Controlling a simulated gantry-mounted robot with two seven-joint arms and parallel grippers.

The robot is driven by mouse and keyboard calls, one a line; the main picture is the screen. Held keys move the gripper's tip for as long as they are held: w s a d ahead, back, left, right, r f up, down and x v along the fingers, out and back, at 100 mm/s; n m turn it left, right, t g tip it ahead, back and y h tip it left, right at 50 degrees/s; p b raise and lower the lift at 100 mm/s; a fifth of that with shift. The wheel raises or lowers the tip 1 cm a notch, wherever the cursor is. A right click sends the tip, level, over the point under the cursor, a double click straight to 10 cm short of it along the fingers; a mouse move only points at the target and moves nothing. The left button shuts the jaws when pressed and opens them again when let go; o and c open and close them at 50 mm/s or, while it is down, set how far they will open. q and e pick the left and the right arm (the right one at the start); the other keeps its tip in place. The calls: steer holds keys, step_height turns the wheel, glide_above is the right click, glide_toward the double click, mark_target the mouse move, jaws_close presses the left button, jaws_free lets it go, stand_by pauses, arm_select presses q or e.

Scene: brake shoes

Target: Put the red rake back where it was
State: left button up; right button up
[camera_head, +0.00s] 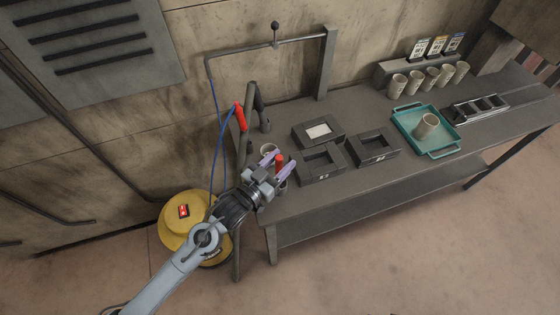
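A red handle (279,160), which may belong to the red rake, shows between the fingers of my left gripper (279,163) at the left end of the workbench. The two purple fingers lie on either side of the handle. Whether they press on it is too small to tell, and its lower part is hidden by the gripper. A second red-handled tool (240,117) stands upright just behind, with a blue hose near it. My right gripper is not in view.
The grey workbench (350,190) carries several dark boxes (372,146), a teal tray (443,152) holding a cup (426,126), and several cups (431,77) at the back. A yellow round machine (180,232) stands on the floor left of the bench.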

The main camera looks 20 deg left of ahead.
arm_select(q)
steer(key=shift+a+f, duration=0.15)
steer(key=shift+f, duration=0.4)
steer(key=shift+r, duration=0.2)
steer(key=r+v, duration=0.1)
steer(key=v, duration=1.1)
steer(key=s+a+f+n+g+y, duration=0.1)
steer(key=s+f+g+y, duration=0.2)
steer(key=s+f+g, duration=0.35)
steer(key=s+a+f+n+g+y, duration=0.1)
steer(key=s+f+g+y, duration=0.15)
steer(key=s+g, duration=0.55)
steer(key=w+p+v, duration=0.2)
steer(key=p+v, duration=1.1)
steer(key=p, duration=0.1)
steer(key=w+r+p+v, duration=0.1)
steer(key=w+p+v, duration=0.1)
steer(key=p+v, duration=1.1)
steer(key=shift+w+d+r+t+p, duration=0.15)
steer(key=shift+w+r+t+p, duration=0.2)
steer(key=shift+t+p, duration=0.15)
steer(key=shift+f, duration=0.1)
